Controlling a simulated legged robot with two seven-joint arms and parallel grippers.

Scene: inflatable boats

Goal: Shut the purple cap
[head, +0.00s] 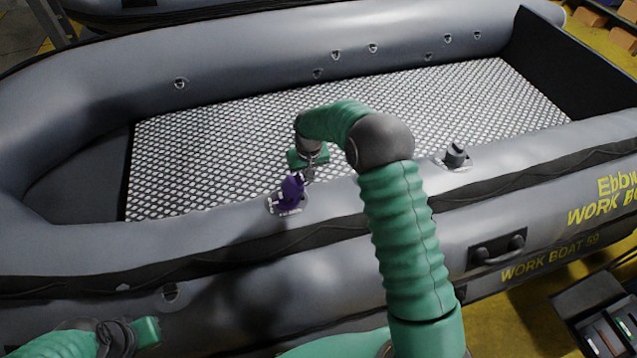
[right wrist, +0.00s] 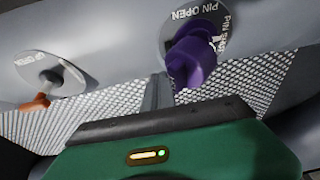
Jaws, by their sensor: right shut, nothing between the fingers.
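The purple cap (head: 292,188) sits on a pale valve plate on the near tube of the grey boat. In the right wrist view the cap (right wrist: 193,58) is close, standing out from a round plate marked "PIN OPEN", with a second, partly hidden "PIN" label beside it. Whether the cap is seated or loose is hard to tell. My right gripper (head: 309,163) is shut and empty, just above and right of the cap; I cannot tell whether it touches. My left gripper (head: 136,335) is low at the left, away from the cap; its fingers are unclear.
In the right wrist view, a second round plate (right wrist: 50,75) carries an orange-tipped part (right wrist: 35,103). A grey valve (head: 455,155) stands farther right on the near tube. The patterned boat floor (head: 220,145) is clear. A dark crate (head: 600,310) is at bottom right.

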